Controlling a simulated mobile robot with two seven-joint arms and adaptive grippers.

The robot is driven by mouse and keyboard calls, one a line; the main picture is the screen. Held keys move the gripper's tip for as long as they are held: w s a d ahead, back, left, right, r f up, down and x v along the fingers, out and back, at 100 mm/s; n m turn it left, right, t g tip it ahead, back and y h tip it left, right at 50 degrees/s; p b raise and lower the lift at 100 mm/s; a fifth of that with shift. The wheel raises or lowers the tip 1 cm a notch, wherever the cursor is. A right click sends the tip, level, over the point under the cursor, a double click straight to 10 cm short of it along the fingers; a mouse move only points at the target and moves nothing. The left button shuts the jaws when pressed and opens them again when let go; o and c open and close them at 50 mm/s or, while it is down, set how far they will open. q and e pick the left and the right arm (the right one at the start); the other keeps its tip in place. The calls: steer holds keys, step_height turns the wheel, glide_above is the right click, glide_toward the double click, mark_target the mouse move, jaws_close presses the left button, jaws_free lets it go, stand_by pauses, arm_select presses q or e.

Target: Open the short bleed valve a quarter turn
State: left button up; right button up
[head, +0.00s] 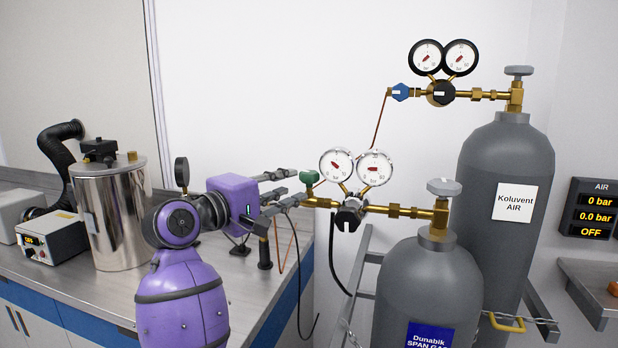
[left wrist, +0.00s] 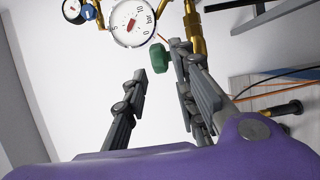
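No label in view names the short bleed valve, so I cannot tell for certain which fitting it is. A green valve knob (head: 309,177) sits at the left outlet of the lower brass regulator, on the front grey cylinder (head: 428,290). It also shows in the left wrist view (left wrist: 157,57). My left gripper (head: 292,184) points right towards the green knob. In the left wrist view, its two fingers (left wrist: 163,78) are apart with nothing held. The green knob appears beyond the fingertips, nearer the right finger. My right gripper is out of view.
Two white gauges (head: 356,168) stand just right of the green knob. A taller AIR cylinder (head: 500,240) with its own regulator and blue knob (head: 400,92) stands behind. The bench (head: 50,285) holds a steel vessel (head: 112,220) and a small instrument box (head: 52,242).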

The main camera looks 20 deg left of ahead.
mark_target(303, 179)
arm_select(q)
steer(key=x, duration=0.7)
steer(key=shift+w+d+r, duration=0.1)
steer(key=shift+w+d, duration=0.15)
steer(key=shift+w, duration=0.05)
jaws_close()
